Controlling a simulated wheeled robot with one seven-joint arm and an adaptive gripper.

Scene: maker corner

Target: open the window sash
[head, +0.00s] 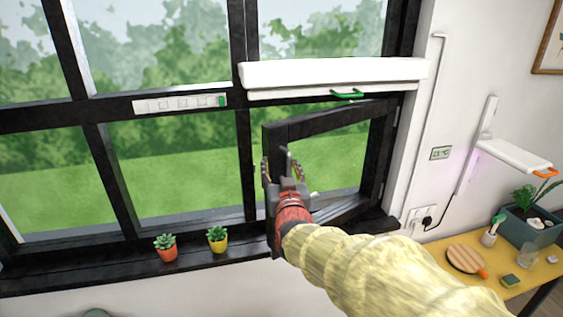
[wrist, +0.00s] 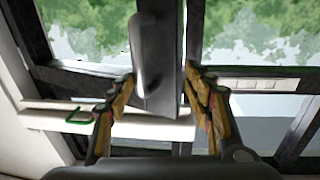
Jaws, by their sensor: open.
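The window sash (head: 330,121) is a black-framed pane at the right end of the window, with its hinges on the right. Its left edge stands a little out from the frame, so it looks ajar into the room. A grey lever handle (wrist: 145,60) is on its left upright; my gripper partly covers this area in the head view. My gripper (head: 282,168) is open at that upright. In the wrist view its two fingers (wrist: 161,82) are spread, with the handle and upright between or just beyond them. I cannot tell whether a finger touches.
A white blind (head: 335,72) with a green pull (head: 347,94) is above the sash. Two potted succulents, in orange (head: 166,252) and yellow (head: 218,243) pots, stand on the sill to the left. A wooden table (head: 457,288) with several items is at right.

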